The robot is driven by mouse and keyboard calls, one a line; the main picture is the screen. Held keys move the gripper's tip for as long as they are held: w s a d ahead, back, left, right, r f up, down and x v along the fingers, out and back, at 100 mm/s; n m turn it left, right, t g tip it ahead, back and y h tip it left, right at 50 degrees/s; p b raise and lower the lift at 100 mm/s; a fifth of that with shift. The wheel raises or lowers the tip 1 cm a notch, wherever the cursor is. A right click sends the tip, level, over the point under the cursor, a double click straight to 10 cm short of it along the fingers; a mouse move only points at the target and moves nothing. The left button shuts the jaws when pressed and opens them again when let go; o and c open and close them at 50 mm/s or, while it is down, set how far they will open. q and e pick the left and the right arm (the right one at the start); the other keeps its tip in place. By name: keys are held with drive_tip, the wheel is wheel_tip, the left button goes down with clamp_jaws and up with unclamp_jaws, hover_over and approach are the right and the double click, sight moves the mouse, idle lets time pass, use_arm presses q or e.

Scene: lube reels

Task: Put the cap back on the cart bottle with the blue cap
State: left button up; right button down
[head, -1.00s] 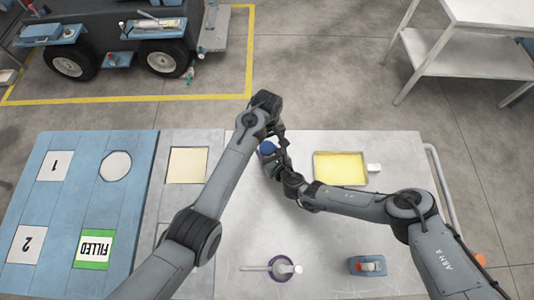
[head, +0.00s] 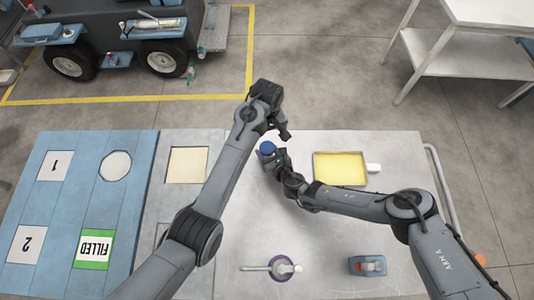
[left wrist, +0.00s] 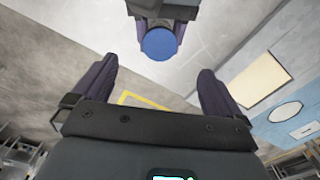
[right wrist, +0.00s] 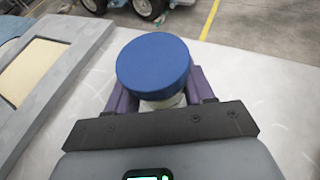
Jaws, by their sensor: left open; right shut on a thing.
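The cart bottle's blue cap (head: 267,148) shows at the far middle of the metal table, at the tip of my right gripper (head: 272,158). In the right wrist view the blue cap (right wrist: 153,66) sits on top of a pale bottle neck (right wrist: 163,102), between the purple fingers. My right gripper is shut on the bottle just under the cap; the bottle's body is mostly hidden. My left gripper (head: 283,132) is open and empty, above and beyond the bottle. In the left wrist view its two fingers are wide apart, and the blue cap (left wrist: 160,44) lies outside them.
A yellow-filled tray (head: 340,168) lies right of the bottle. A purple-rimmed container (head: 281,268) with a pump and a blue-grey item (head: 368,265) stand at the near edge. A blue board (head: 75,210) with marked squares is at left. The table's middle is clear.

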use_arm(q)
wheel_tip(320, 180, up, 8)
drive_tip(key=shift+r, duration=0.2)
idle(0.3)
use_arm(e)
drive_tip(key=shift+c, duration=1.7)
unclamp_jaws()
use_arm(q)
drive_tip(key=shift+r+p, duration=0.6)
use_arm(e)
drive_tip(key=v, duration=1)
drive_tip(key=shift+s+d+r, duration=0.15)
drive_tip(key=shift+s+d, duration=0.1)
drive_tip(key=shift+s, duration=0.05)
